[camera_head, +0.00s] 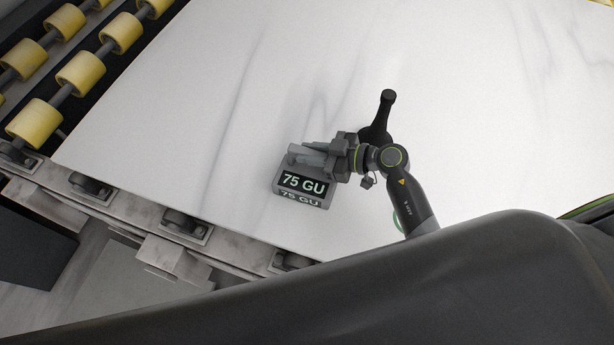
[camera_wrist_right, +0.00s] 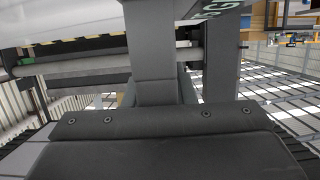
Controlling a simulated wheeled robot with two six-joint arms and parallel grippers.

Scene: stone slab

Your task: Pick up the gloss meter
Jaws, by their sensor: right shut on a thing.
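The gloss meter (camera_head: 305,187) is a small grey box with a black display reading "75 GU". It is over the white slab near its front edge in the head view; I cannot tell whether it touches the slab. The same lettering shows again, smaller, on its lower front. My right gripper (camera_head: 308,156) comes from the right and is shut on the meter's upper part, its fingers covering the back. In the right wrist view, part of the meter's lettering (camera_wrist_right: 222,8) shows at the top edge, and grey gripper parts hide most else. My left gripper is not in view.
The white marble-veined slab (camera_head: 220,90) is mostly clear. A black handled object (camera_head: 386,106) stands right behind my gripper. A green ring (camera_head: 397,222) is partly hidden by my arm. Yellow rollers (camera_head: 80,72) and a metal frame (camera_head: 185,228) border the slab.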

